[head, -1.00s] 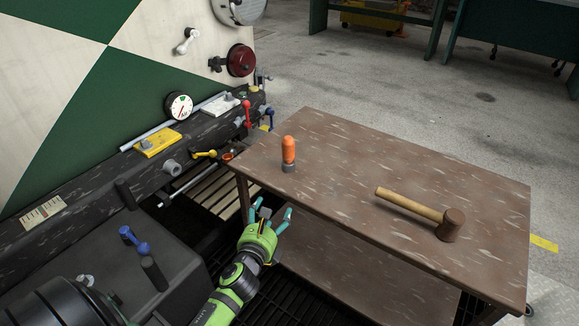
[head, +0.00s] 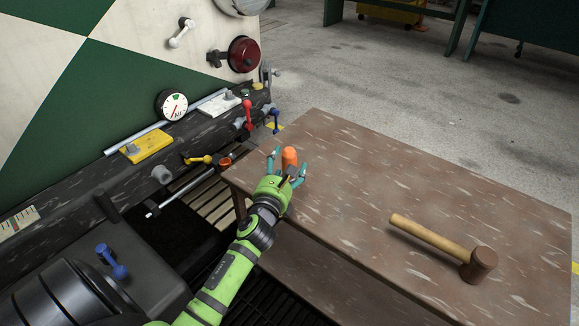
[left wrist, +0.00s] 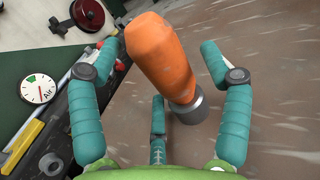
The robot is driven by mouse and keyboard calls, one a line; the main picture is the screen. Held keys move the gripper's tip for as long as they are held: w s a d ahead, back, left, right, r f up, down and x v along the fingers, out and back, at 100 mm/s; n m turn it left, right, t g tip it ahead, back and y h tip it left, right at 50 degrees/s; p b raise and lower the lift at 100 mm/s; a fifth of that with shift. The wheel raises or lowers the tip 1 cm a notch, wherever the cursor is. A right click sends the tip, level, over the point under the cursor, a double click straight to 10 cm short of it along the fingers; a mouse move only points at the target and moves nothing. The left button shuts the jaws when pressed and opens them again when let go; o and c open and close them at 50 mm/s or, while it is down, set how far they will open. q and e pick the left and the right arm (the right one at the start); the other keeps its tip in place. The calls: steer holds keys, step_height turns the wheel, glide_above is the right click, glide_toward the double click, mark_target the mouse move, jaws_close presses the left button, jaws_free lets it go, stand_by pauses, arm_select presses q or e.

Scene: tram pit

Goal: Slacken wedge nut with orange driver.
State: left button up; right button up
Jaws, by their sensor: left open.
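The orange driver (head: 289,157) stands upright on the brown table's (head: 420,190) near left corner. In the left wrist view the orange driver (left wrist: 160,55) shows its orange handle and grey round lower end. My left gripper (head: 289,166) is open, with teal fingers on either side of the handle and none clearly closed on it. A yellow block with a grey nut (head: 131,149) and a white block with a grey nut (head: 228,95) sit on the dark beam. I cannot tell which is the wedge nut. My right gripper is not in view.
A wooden mallet (head: 445,246) lies on the table's right part. A dark slatted pit opens between beam and table. The table's middle is clear.

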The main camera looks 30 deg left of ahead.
arm_select(q)
steer(key=shift+w+a, duration=0.2)
steer(key=shift+w, duration=0.4)
steer(key=c, duration=1.4)
steer(key=shift+c, duration=0.2)
steer(key=shift+r, duration=0.15)
